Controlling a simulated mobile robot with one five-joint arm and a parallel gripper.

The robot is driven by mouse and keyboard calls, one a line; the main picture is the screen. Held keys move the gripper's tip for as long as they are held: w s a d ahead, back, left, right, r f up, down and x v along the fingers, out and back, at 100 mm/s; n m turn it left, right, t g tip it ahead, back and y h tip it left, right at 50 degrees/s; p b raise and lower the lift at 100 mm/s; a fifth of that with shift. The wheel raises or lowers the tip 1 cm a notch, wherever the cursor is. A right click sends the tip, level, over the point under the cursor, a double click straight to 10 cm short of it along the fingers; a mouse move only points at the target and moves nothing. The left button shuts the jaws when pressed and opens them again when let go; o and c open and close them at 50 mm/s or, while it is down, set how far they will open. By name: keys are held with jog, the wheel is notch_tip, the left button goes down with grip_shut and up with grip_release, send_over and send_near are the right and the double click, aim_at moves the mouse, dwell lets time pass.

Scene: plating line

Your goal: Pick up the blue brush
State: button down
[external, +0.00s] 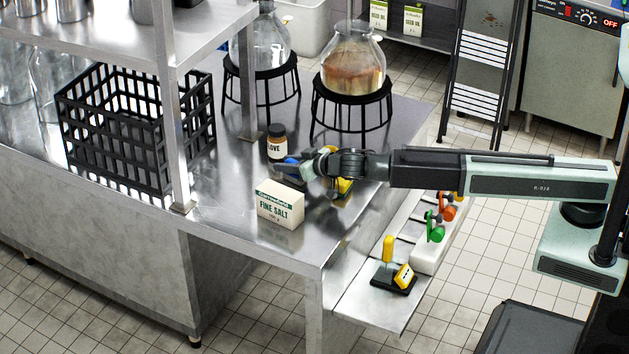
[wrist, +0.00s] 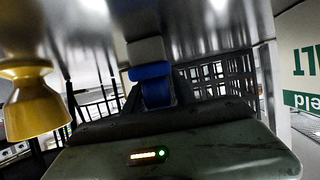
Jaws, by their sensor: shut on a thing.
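The blue brush (external: 291,161) shows as a small blue patch at the tip of my gripper (external: 302,166), just above the steel counter. In the wrist view the blue brush (wrist: 156,86) is in the middle, with a pale part beside the blue. My gripper is shut on it; the fingers and the rest of the brush are mostly hidden. I cannot tell whether the brush touches the counter.
A salt box (external: 281,206) stands close in front of my gripper, a brown jar (external: 277,146) just behind. A yellow item (external: 345,187) is under my wrist. A black crate (external: 130,130) stands left, flasks on stands behind. The counter's front right is clear.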

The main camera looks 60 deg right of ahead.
notch_tip(320, 180, up, 10)
jog(key=p, duration=1)
jog(key=shift+r, duration=0.15)
jog(key=shift+a, duration=0.1)
